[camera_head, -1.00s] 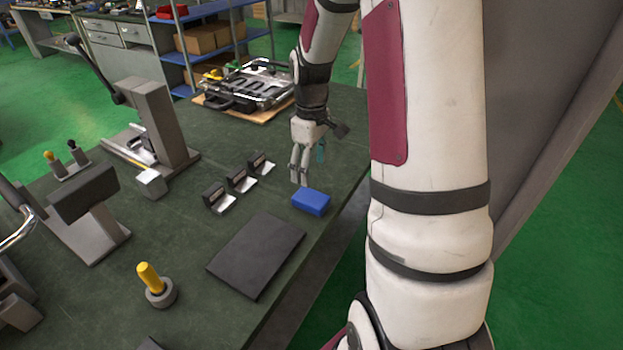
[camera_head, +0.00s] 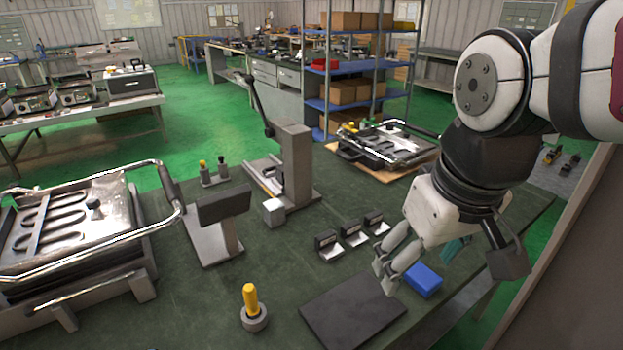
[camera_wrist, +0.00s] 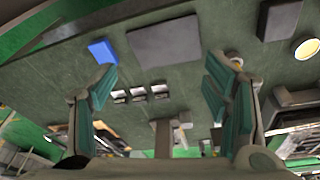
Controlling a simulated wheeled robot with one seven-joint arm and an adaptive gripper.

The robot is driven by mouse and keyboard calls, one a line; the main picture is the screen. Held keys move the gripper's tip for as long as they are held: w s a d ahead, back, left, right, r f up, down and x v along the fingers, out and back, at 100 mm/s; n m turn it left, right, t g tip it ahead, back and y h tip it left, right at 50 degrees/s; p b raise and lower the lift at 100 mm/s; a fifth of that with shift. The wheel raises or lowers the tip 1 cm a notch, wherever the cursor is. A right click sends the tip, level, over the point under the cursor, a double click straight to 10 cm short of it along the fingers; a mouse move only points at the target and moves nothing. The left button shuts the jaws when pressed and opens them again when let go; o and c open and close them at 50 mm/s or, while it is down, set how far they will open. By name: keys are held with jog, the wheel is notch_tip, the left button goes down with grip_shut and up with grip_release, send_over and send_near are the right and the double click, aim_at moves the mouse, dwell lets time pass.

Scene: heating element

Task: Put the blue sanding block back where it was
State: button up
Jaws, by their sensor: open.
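The blue sanding block (camera_head: 423,280) lies on the dark green table near its right edge, just beyond the right corner of a dark flat plate (camera_head: 350,312). In the wrist view the block (camera_wrist: 103,51) shows at the upper left, beside the plate (camera_wrist: 166,42). My gripper (camera_head: 386,284) is above the table, left of the block in the head view and apart from it. Its fingers stand wide apart in the wrist view, with nothing between them. The gripper and wrist cover part of the table behind the block.
Several small black-and-metal blocks (camera_head: 353,233) stand in a row behind the plate. A yellow-handled peg (camera_head: 251,303) stands in a round base at the front. A lever press (camera_head: 290,165) and a metal frame fixture (camera_head: 385,146) stand farther back. Bare table lies left of the plate.

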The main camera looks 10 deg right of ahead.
jog(key=shift+m+t, duration=0.3)
jog(key=s, duration=0.1)
jog(key=s+a, duration=0.1)
jog(key=s, duration=0.1)
jog(key=s+a, duration=0.1)
jog(key=shift+s+f, duration=0.1)
jog(key=shift+s, duration=0.3)
jog(key=shift+t, duration=0.4)
notch_tip(320, 180, up, 4)
jog(key=p, duration=0.3)
